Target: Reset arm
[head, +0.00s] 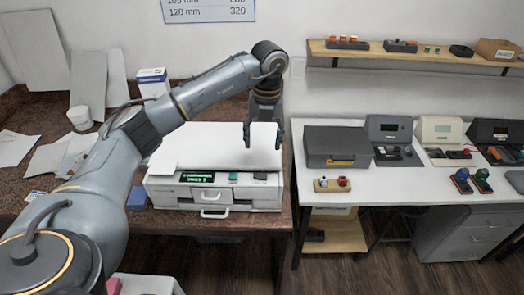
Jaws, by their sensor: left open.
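My left arm reaches in from the left, bends at the elbow above the brown table and points its gripper down. My left gripper (264,143) is open and empty. Its fingers hang in front of the right part of a light grey machine (216,194) with a lit green display and a pale flat top. I cannot tell how far the fingertips are from that top. My right gripper is not in view.
The brown table (262,222) also holds papers (62,157), a white cup (81,118) and a blue-white box (152,82). A white bench (400,183) at right holds a dark case (337,146) and several instruments. A wall shelf (420,56) hangs above it.

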